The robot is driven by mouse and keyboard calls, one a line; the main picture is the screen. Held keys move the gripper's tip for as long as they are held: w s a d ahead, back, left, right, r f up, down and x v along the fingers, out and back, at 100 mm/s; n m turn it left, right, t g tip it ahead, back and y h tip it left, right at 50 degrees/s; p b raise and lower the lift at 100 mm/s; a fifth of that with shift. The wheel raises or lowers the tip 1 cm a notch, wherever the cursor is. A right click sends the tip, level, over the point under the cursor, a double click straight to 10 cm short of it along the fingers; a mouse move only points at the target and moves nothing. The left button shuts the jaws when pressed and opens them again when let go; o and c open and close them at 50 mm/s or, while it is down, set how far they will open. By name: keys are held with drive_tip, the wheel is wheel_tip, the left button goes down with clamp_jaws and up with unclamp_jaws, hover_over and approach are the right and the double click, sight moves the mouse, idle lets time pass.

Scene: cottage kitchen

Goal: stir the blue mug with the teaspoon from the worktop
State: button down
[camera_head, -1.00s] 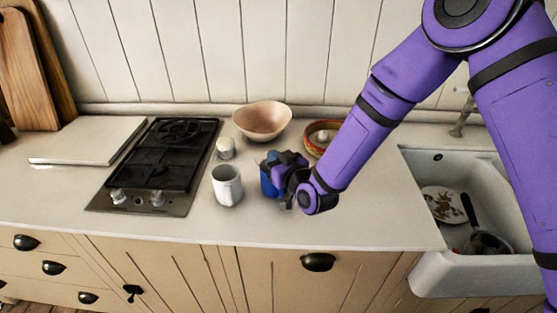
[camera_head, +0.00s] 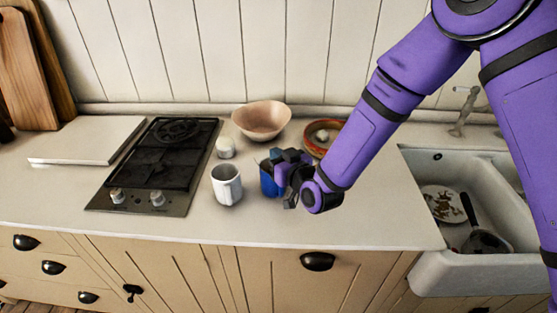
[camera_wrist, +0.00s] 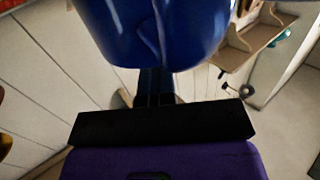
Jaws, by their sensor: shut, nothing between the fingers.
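The blue mug (camera_head: 268,184) stands upright on the worktop, partly hidden behind my gripper. In the wrist view the blue mug (camera_wrist: 150,35) fills the top middle, very close to the fingers. My gripper (camera_head: 282,170) is at the mug's right side, near its rim. In the wrist view my gripper's (camera_wrist: 155,85) dark fingers are together with nothing seen between them, and the mug covers their ends. I cannot tell whether they touch the mug. I cannot make out the teaspoon in either view.
A white mug (camera_head: 227,186) stands just left of the blue one. Behind are a small white pot (camera_head: 225,148), a pinkish bowl (camera_head: 262,120) and an orange-rimmed dish (camera_head: 313,146). The hob (camera_head: 165,170) is left, the sink (camera_head: 470,265) right. The front worktop is clear.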

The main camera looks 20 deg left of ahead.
wheel_tip(320, 180, up, 13)
drive_tip(key=shift+a+r, duration=0.15)
idle(1.4)
idle(0.6)
